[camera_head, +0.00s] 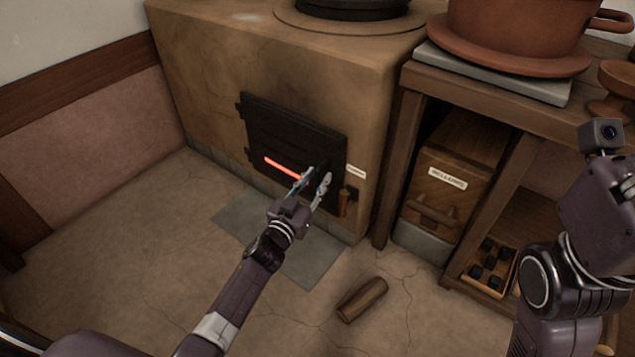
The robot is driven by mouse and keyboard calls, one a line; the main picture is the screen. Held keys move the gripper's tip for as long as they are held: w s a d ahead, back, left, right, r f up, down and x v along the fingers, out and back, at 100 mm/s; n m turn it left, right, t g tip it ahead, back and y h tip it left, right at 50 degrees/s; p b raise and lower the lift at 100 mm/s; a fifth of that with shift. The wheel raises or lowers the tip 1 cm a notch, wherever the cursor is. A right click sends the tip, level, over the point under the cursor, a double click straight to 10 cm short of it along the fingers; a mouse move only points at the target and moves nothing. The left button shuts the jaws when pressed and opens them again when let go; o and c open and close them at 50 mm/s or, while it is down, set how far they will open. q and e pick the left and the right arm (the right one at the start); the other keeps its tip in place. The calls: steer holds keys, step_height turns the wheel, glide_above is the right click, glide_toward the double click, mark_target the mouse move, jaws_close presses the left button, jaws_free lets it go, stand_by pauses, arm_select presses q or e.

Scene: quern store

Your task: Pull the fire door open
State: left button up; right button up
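The fire door (284,127) is a black iron door low in the front of the clay stove. It looks closed, with hinges on its left and a glowing red slot along its lower part. A latch with a wooden grip (344,203) sits at its right edge. My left gripper (317,175) is in front of the door's lower right part, its two fingers apart. Something dark shows between the fingers; I cannot tell whether they touch it. The fingers hide part of the door. My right arm is at the right edge, and its gripper fingers are not visible.
The stove (340,75) has a grey slab (285,245) on the floor before it. A wood log (362,300) lies on the floor. A wooden bench (395,165) at right holds a large clay pot (520,30), with a labelled box (440,190) and a tray of dark lumps (490,268) below.

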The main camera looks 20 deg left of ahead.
arm_select(q)
steer(key=shift+w, duration=0.3)
jaws_close()
stand_by(0.3)
